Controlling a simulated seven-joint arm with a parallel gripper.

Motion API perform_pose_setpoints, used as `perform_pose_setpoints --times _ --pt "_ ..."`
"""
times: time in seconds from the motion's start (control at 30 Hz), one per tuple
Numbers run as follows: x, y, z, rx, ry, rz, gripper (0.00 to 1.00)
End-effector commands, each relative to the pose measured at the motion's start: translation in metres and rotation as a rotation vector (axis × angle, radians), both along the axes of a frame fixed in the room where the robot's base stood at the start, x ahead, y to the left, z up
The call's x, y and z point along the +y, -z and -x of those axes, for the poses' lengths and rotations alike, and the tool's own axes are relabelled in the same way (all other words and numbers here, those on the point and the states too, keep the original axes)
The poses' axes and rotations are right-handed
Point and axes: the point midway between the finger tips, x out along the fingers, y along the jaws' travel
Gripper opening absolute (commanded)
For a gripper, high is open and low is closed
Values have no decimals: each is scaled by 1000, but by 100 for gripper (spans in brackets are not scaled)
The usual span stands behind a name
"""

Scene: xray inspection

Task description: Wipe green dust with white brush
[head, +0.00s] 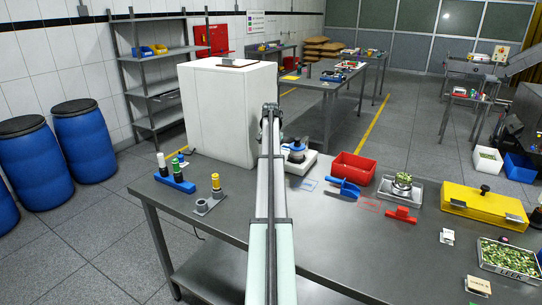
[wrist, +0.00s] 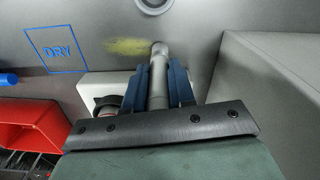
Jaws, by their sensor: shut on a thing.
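In the wrist view, the two dark blue fingers of my gripper (wrist: 158,88) are shut on a grey cylindrical handle, which I take to be the brush (wrist: 158,66). Its bristles and white colour cannot be made out. The green dust (wrist: 128,46) is a yellowish-green smear on the grey surface. The far end of the brush overlaps the smear's right part in the picture; I cannot tell whether they touch. In the head view, my arm hides the gripper, brush and dust.
A white cabinet (head: 228,110) stands left of my arm. A white-based device (head: 302,164) and red bin (head: 352,168) are to its right. A blue rack (head: 175,183) and grey holder (head: 207,206) stand left. A blue DRY square (wrist: 57,50) marks the surface.

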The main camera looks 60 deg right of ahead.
Motion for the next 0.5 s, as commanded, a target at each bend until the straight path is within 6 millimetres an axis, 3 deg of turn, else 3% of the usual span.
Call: perform_pose_setpoints --times 0.5 --pt "0 5 0 0 0 0 0"
